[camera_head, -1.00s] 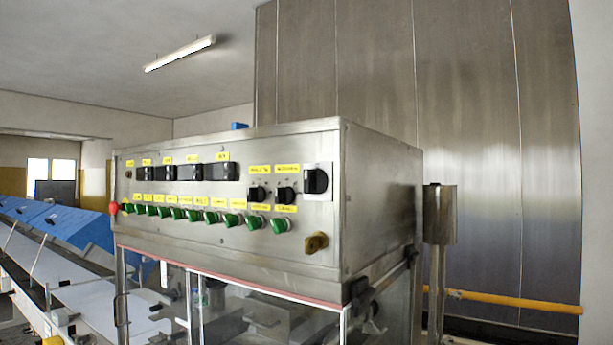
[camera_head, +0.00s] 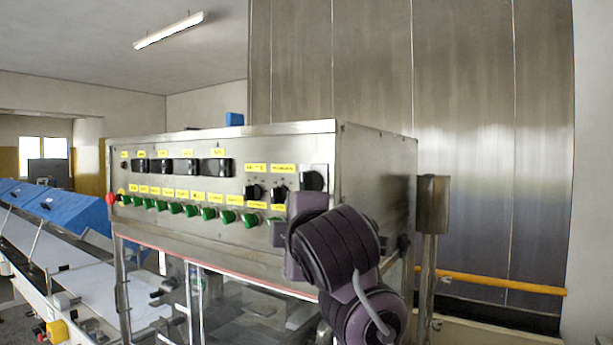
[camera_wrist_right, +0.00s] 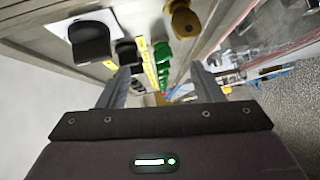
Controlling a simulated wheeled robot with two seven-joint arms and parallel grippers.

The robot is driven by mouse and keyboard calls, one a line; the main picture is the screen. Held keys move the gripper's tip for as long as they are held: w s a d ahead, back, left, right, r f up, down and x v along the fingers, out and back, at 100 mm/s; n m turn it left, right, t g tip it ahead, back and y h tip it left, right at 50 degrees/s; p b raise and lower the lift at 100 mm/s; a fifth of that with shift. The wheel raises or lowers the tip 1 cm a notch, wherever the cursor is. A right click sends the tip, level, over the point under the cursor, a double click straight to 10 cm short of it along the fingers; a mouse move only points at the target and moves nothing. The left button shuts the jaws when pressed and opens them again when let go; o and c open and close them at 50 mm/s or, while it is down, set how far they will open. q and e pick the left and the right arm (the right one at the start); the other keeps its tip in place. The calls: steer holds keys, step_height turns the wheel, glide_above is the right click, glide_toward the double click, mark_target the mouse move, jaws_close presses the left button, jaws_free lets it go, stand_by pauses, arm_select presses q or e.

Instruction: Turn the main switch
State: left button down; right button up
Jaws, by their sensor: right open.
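The main switch (camera_head: 313,181) is a large black knob on a white plate at the upper right of the steel control panel (camera_head: 240,240). In the head view, my right arm rises in front of the panel's right end, just below the knob, and hides part of the panel. In the right wrist view, the black knob (camera_wrist_right: 90,40) on its white plate is at the upper left, outside the left finger. My right gripper (camera_wrist_right: 160,70) is open, with nothing between its fingers. My left gripper is not in view.
Two smaller black knobs (camera_head: 254,192) sit left of the main switch. A row of green knobs (camera_head: 190,210) runs below the yellow labels. A brass-coloured knob (camera_wrist_right: 184,20) shows in the wrist view. A steel post (camera_head: 432,205) and yellow rail (camera_head: 500,283) stand to the right.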

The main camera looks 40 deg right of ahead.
mark_target(306, 184)
steer(key=s+r+t+h, duration=0.1)
steer(key=s+r, duration=0.5)
steer(key=r, duration=0.1)
steer(key=p+x, duration=0.1)
steer(key=x, duration=0.1)
steer(key=p+x, duration=0.1)
steer(key=x, duration=0.2)
steer(key=p+x, duration=0.1)
steer(key=x, duration=0.2)
steer(key=shift+w+d+f, duration=0.1)
steer(key=shift+d+f, duration=0.05)
steer(key=shift+d, duration=0.25)
